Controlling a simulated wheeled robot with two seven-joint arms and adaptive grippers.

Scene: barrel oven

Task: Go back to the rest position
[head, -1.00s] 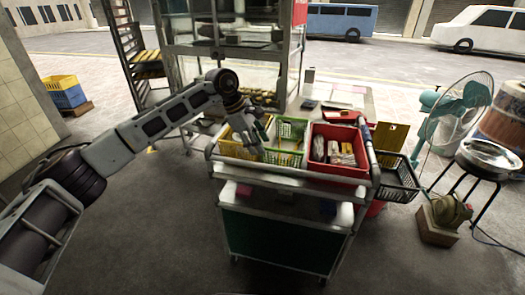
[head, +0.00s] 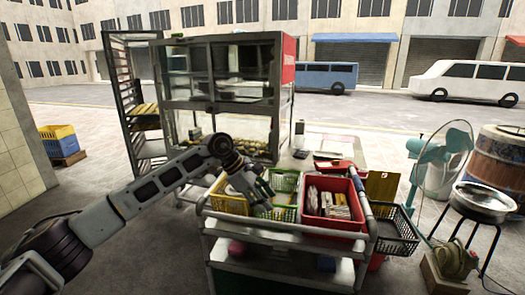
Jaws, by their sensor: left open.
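My left arm comes in from the left, and its gripper (head: 257,196) hangs over the left part of the cart, in front of the yellow basket (head: 228,203) and near the green basket (head: 285,181). The gripper is open. I see nothing between its fingers, though they are small here. The grey cart (head: 285,233) carries the baskets and a red bin (head: 345,224) with packets in it. My right gripper does not show.
A glass display cabinet (head: 225,55) and a tray rack (head: 118,75) stand behind the cart. A black basket (head: 397,232) hangs at its right. A fan (head: 440,165), a metal bowl on a stand (head: 484,197) and a barrel (head: 500,160) stand farther right.

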